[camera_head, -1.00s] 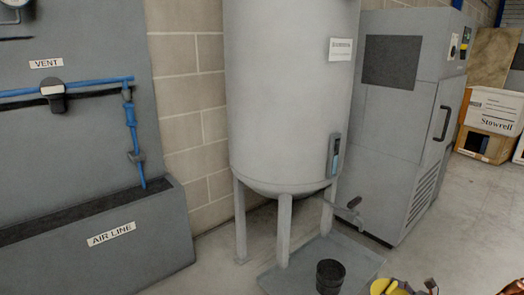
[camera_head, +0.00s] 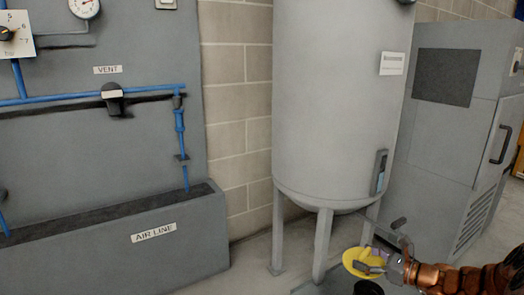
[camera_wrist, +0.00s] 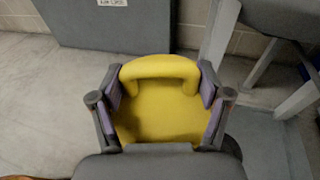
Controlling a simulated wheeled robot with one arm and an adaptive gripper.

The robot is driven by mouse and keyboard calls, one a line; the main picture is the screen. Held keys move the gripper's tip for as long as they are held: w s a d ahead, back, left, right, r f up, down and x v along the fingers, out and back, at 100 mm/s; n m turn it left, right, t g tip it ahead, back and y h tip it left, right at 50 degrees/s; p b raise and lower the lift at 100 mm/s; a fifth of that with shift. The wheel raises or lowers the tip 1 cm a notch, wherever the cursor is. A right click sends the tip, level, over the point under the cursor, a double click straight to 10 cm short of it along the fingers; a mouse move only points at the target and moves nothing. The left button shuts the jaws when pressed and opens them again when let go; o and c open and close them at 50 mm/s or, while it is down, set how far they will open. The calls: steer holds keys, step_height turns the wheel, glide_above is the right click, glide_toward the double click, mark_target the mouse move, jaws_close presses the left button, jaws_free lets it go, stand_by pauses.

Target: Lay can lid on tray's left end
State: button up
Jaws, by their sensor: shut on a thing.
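The yellow can lid (camera_head: 355,264) is a round disc with a raised rim or handle along one side. It also shows in the wrist view (camera_wrist: 165,112), where it fills the space between my fingers. My gripper (camera_head: 378,262) is shut on it, with purple-grey pads (camera_wrist: 209,86) against both sides. I hold it above the floor. The grey tray (camera_head: 308,287) lies on the floor under the tank; only part of it shows. In the wrist view the tray (camera_wrist: 268,142) is at the right. A black can (camera_head: 368,288) stands low in the picture, just below the lid, cut by the frame edge.
The tall grey tank (camera_head: 335,110) stands on legs (camera_head: 322,247) beside the tray, with a drain valve (camera_head: 398,225) low down. A grey cabinet (camera_head: 450,130) is at the right. The air line panel (camera_head: 100,160) and its trough are at the left. Open floor lies between.

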steer(key=a+r+n+g+y, duration=0.2)
steer(key=a+r, duration=0.6)
steer(key=a, duration=0.5)
step_height(320, 180, up, 26)
steer(key=p, duration=3.4)
steer(key=shift+s+m, duration=0.3)
steer(key=shift+s, duration=0.05)
